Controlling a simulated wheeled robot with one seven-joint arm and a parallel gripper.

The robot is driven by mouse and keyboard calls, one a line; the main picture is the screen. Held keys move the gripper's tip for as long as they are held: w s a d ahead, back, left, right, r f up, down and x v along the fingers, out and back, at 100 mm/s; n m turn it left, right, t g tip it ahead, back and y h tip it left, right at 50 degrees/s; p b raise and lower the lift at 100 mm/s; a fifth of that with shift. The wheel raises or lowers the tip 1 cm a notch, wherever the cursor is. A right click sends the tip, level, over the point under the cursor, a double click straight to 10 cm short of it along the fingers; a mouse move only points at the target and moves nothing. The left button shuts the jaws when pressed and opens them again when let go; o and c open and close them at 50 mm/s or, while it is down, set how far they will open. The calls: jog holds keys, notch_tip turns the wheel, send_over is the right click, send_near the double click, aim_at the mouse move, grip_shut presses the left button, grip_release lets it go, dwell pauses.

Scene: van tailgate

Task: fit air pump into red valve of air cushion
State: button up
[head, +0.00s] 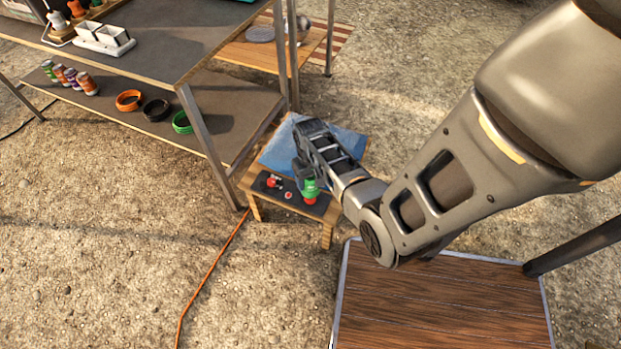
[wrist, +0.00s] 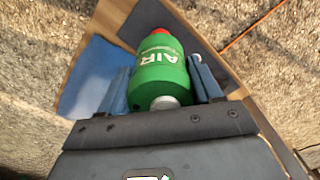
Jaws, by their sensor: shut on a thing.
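My gripper (head: 306,180) is over the small wooden table, shut on the green air pump (head: 311,189). In the wrist view the pump (wrist: 160,72), marked "AIR", lies between the two blue-grey fingers of my gripper (wrist: 161,82). A red part shows at the pump's far end in both views; I cannot tell whether it is the pump's own tip or a valve. A blue flat thing, which looks like the air cushion (head: 348,139), lies on the table and also shows in the wrist view (wrist: 100,72). My arm and gripper hide part of it.
Small red and white items (head: 274,182) lie on a dark mat on the small table (head: 327,236). A two-level workbench (head: 150,55) with cans (head: 70,77) and coiled rings (head: 155,109) stands close at the left. An orange cord (head: 208,278) runs over the gravel.

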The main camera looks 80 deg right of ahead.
jog(key=shift+f+b, duration=2.5)
jog(key=shift+f, duration=0.35)
jog(key=o, duration=1.3)
jog(key=shift+o, duration=0.2)
notch_tip(320, 180, up, 8)
jog(key=p, duration=0.2)
jog(key=shift+f+p, duration=0.1)
jog(key=shift+p, duration=0.2)
